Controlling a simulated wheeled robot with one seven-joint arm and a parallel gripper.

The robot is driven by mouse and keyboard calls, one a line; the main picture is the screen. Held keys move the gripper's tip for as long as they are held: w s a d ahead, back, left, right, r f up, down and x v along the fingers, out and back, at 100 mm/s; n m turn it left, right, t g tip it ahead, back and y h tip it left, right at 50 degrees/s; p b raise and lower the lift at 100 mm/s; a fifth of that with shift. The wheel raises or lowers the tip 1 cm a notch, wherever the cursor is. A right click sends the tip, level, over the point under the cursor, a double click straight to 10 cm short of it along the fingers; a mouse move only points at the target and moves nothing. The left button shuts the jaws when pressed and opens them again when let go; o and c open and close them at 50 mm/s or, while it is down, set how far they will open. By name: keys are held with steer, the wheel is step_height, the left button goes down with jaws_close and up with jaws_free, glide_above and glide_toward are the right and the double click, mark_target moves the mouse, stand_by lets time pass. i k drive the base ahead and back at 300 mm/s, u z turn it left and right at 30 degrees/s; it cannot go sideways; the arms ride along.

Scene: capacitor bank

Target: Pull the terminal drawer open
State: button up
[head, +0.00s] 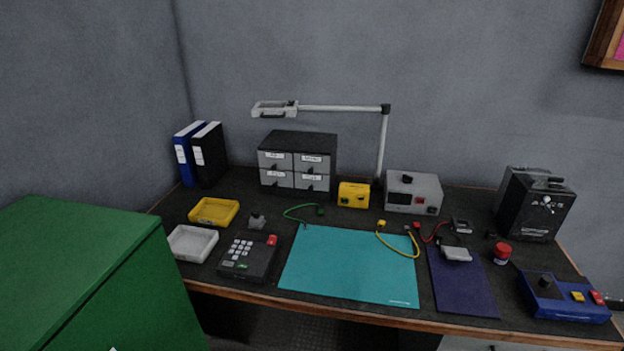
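A small dark drawer unit (299,138) stands at the back of the workbench, left of centre. Its front has grey drawers in two columns and two rows, each with a white label and a dark pull. The upper left drawer (274,161), upper right drawer (312,163), lower left drawer (276,179) and lower right drawer (311,182) all look closed. The labels are too small to read, so I cannot tell which is the terminal drawer. My gripper is not in view.
The lamp arm (345,108) reaches above the drawer unit. A yellow box (353,195) and grey instrument (413,193) stand to its right. Binders (199,152), a yellow tray (214,212) and a keypad device (248,257) are left. A green cabinet (90,270) fills the lower left. The teal mat (350,265) is mostly clear.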

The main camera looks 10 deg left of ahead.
mark_target(311, 162)
steer(key=k, duration=0.5)
steer(key=u, duration=0.8)
steer(key=i, duration=1.25)
steer(key=z, duration=0.2)
